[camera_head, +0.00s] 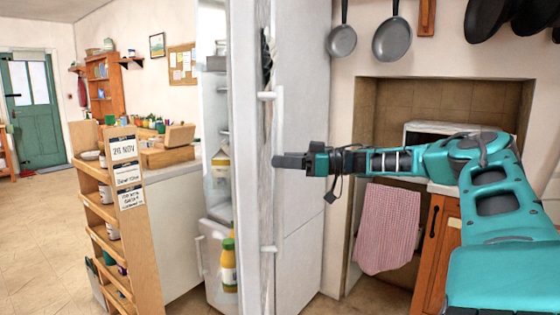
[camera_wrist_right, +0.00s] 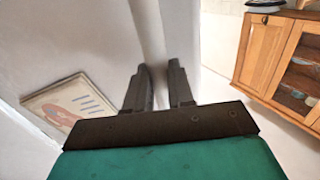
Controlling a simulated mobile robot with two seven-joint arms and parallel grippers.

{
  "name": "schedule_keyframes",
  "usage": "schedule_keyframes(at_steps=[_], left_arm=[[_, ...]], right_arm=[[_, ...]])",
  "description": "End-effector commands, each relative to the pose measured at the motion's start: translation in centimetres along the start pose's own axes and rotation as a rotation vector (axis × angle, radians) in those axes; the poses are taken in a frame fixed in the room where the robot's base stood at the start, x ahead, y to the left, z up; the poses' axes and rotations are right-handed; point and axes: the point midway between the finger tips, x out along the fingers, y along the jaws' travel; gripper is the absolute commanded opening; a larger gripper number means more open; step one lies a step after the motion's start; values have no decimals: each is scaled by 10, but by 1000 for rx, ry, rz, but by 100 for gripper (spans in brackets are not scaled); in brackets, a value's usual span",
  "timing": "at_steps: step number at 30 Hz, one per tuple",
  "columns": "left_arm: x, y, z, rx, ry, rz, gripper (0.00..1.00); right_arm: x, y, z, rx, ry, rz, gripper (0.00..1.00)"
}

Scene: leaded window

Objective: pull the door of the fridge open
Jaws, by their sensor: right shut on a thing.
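The white fridge door (camera_head: 250,205) stands ajar and is seen almost edge-on in the head view. Its long upright bar handle (camera_head: 278,215) is on the side toward my right arm. My right gripper (camera_head: 280,161) is shut on the handle, around the middle of its length. In the right wrist view the pale bar (camera_wrist_right: 148,30) runs between the two dark fingers (camera_wrist_right: 158,90). To the left of the door edge, bottles and a carton (camera_head: 220,162) show inside the fridge. My left gripper is not in view.
A wooden shelf rack (camera_head: 107,215) and a counter (camera_head: 172,225) stand left of the fridge. A niche with a striped towel (camera_head: 386,228) and a wooden cabinet (camera_head: 436,240) is on the right. Pans (camera_head: 391,38) hang above. Open floor (camera_head: 40,260) lies at the far left.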

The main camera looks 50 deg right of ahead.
Motion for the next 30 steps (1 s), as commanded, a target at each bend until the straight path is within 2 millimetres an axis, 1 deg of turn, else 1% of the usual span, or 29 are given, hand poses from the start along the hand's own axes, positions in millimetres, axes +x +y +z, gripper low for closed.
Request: schedule_keyframes(at_steps=[1, 11, 12, 18, 26, 30], left_arm=[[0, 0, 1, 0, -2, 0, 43], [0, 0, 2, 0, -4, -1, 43], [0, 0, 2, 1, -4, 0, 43], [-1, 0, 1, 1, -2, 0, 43], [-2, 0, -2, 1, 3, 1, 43], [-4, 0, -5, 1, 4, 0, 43]], right_arm=[[-1, 6, -10, -11, 14, 20, 0], [-2, 6, -9, -12, 14, 20, 0], [-2, 6, -9, -12, 14, 19, 26], [-2, 5, -6, -8, 9, 16, 45], [-2, 4, -3, -4, 5, 12, 45], [-8, 4, -5, -4, 6, 14, 45]])
